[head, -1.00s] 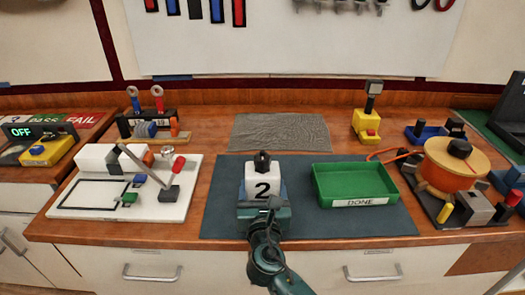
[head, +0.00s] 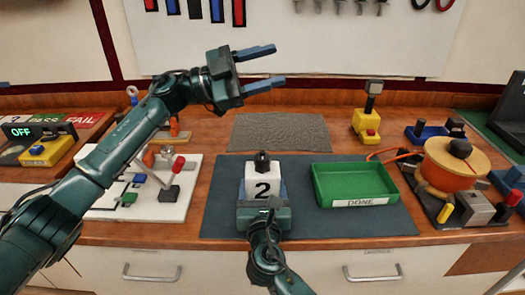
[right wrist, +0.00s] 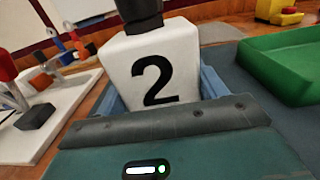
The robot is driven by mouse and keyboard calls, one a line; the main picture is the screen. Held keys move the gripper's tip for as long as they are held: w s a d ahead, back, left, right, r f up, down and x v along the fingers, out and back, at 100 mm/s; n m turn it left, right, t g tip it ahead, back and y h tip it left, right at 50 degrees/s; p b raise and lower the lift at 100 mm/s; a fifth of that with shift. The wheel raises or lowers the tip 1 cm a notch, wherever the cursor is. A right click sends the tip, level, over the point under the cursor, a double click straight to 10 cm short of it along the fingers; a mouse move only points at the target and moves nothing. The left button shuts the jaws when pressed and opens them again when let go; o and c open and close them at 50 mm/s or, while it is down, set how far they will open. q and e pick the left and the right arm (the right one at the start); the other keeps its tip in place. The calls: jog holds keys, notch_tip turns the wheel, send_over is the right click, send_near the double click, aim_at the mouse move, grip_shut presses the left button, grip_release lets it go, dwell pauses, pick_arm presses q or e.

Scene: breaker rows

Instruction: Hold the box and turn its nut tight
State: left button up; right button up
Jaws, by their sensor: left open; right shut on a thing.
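A white box (head: 264,183) marked "2" stands upright on the dark mat, with a black nut (head: 262,160) on top. My right gripper (head: 264,204) is shut on the box from the front. In the right wrist view the box (right wrist: 158,72) sits between the blue fingers, and the lower part of the black nut (right wrist: 138,12) shows above it. My left gripper (head: 262,68) is open and empty, with its fingers pointing right. It is high above the back of the bench, up and away from the nut.
A green tray (head: 340,206) labelled "DONE" stands on the mat (head: 300,227) right of the box. A grey textured pad (head: 280,132) lies behind. A yellow device (head: 367,125) and an orange reel (head: 457,165) stand right. A white board (head: 172,205) lies left, partly behind my arm.

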pick_arm(q)
jog(key=s+d+f+m+g+y, duration=0.1)
jog(key=s+d+f+g+y, duration=0.3)
jog(key=d, duration=0.4)
jog(key=n+t+y, duration=0.2)
jog(key=n+y, duration=0.6)
jog(key=y, duration=0.8)
send_near(262, 155)
jog(key=f, duration=0.9)
jog(key=shift+w+d+f, duration=0.1)
jog(key=shift+d, duration=0.1)
jog(key=c, duration=1)
